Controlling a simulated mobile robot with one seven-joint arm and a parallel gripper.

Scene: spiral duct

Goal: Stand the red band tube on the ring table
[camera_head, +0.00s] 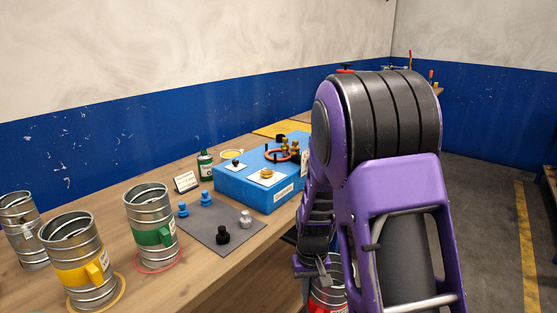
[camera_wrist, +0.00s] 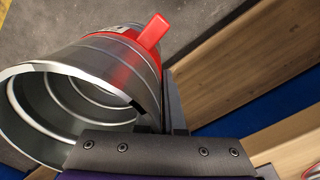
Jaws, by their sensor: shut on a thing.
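The red band tube (camera_wrist: 95,75) is a spiral metal duct with a red band and red handle. In the wrist view it lies tilted, its open mouth toward the lower left. My gripper (camera_wrist: 170,105) is shut on the tube's wall near the rim. In the head view the tube (camera_head: 326,293) shows low behind my arm, below my gripper (camera_head: 318,272), beside the wooden table's front edge; most of it is hidden. The wooden table (camera_head: 110,205) bears coloured rings: a yellow ring (camera_head: 120,292) around the yellow band tube's base and a pinkish-red ring (camera_head: 160,267) around the green band tube's base.
The yellow band tube (camera_head: 72,262), green band tube (camera_head: 150,228) and another metal tube (camera_head: 22,230) stand at the table's left. A grey mat (camera_head: 218,231) with several knobs and a blue box (camera_head: 255,190) lie beyond. Floor is open at right.

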